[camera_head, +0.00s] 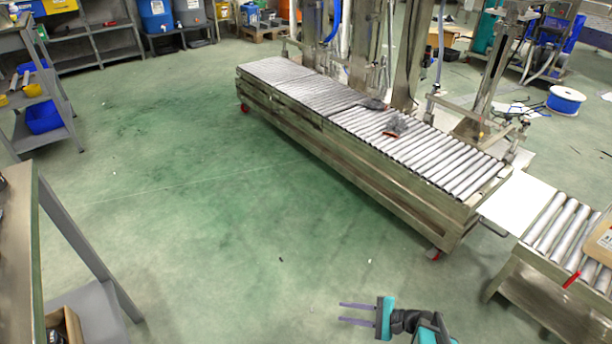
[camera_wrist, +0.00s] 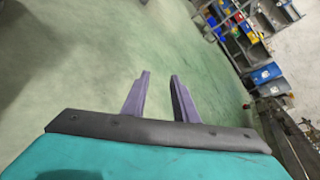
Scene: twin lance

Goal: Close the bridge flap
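A flat white panel (camera_head: 517,201) lies in the gap between the long roller conveyor (camera_head: 440,205) and the short roller conveyor (camera_head: 556,275) at the right of the head view. It may be the bridge flap; I cannot tell for sure, nor whether it is hinged. My gripper (camera_head: 342,313) is at the bottom of the head view, over bare green floor, to the left of and well apart from the panel. Its two purple fingers are parallel and spread, with nothing between them. They also show in the wrist view (camera_wrist: 160,76), where the panel is not seen.
A cardboard box (camera_head: 600,238) sits on the short conveyor, near a red handle (camera_head: 572,280). Dark tools (camera_head: 394,128) lie on the long conveyor's rollers. Metal columns stand behind it. A grey shelf (camera_head: 45,115) stands at left. The green floor (camera_head: 210,200) between is clear.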

